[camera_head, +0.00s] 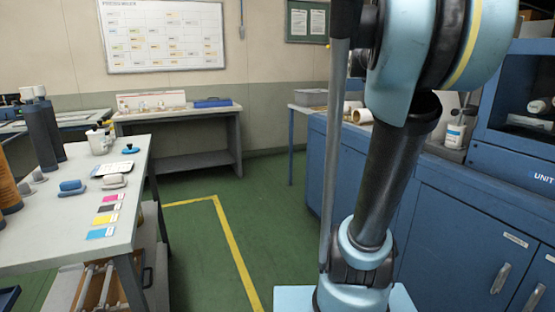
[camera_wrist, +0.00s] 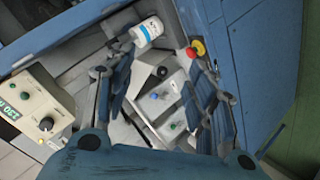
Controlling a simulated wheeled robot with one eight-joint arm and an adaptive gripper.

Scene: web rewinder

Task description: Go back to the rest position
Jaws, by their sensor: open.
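My gripper (camera_wrist: 163,85) shows in the wrist view with its two dark blue fingers spread apart, one on each side. It is open and nothing is held between the fingers. Beyond them is a grey panel with switch boxes (camera_wrist: 160,97) and a red and yellow emergency button (camera_wrist: 196,48). A white bottle with a blue label (camera_wrist: 147,33) lies past the left fingertip. In the head view my arm stands at centre right; my gripper is not seen there.
Blue cabinets (camera_head: 455,210) run along the right. A grey table (camera_head: 50,225) with colour cards and small tools stands at left. A bench (camera_head: 180,112) stands at the back wall. Green floor with a yellow line (camera_head: 235,255) is clear between them. A beige control box (camera_wrist: 35,110) shows at left.

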